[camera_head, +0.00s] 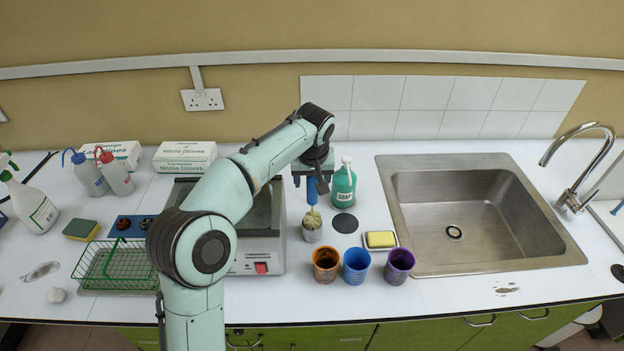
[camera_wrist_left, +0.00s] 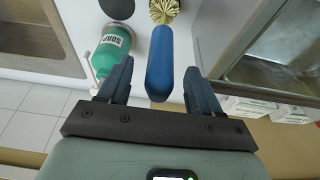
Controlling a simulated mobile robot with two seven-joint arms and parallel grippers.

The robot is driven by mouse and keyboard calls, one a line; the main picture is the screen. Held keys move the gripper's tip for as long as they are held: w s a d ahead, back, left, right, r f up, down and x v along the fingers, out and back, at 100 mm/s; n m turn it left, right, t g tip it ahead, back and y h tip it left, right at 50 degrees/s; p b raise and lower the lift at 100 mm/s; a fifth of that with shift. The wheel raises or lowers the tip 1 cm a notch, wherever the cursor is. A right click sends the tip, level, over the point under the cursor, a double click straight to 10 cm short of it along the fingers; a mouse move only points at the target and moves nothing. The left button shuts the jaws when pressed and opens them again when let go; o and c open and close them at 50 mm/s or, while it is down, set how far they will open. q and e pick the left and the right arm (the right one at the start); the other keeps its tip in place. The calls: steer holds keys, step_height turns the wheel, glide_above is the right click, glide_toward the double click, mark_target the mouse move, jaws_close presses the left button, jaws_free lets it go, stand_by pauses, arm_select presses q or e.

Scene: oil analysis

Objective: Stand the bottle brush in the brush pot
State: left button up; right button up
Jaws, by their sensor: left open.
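The bottle brush has a blue handle (camera_head: 312,190) and pale bristles (camera_head: 312,217). It stands upright, bristles down, at the mouth of the small grey brush pot (camera_head: 312,234). The bristles' lower part is hidden by the pot's rim. My left gripper (camera_head: 311,183) is above the pot at the handle, pointing down. In the left wrist view the handle (camera_wrist_left: 160,62) lies between the two spread fingers, with a gap visible on each side, and the bristles (camera_wrist_left: 164,9) show beyond it. My right gripper is not in view.
A green soap bottle (camera_head: 343,187) stands close right of my gripper. Orange (camera_head: 326,264), blue (camera_head: 356,265) and purple (camera_head: 399,266) cups stand in front. A hotplate-like device (camera_head: 258,250) is left of the pot. A yellow sponge dish (camera_head: 381,240) and sink (camera_head: 480,260) are right.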

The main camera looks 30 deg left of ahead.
arm_select(q)
steer(key=p+v, duration=0.1)
steer(key=v, duration=1.1)
steer(key=shift+r+p, duration=0.2)
steer(key=shift+p, duration=0.2)
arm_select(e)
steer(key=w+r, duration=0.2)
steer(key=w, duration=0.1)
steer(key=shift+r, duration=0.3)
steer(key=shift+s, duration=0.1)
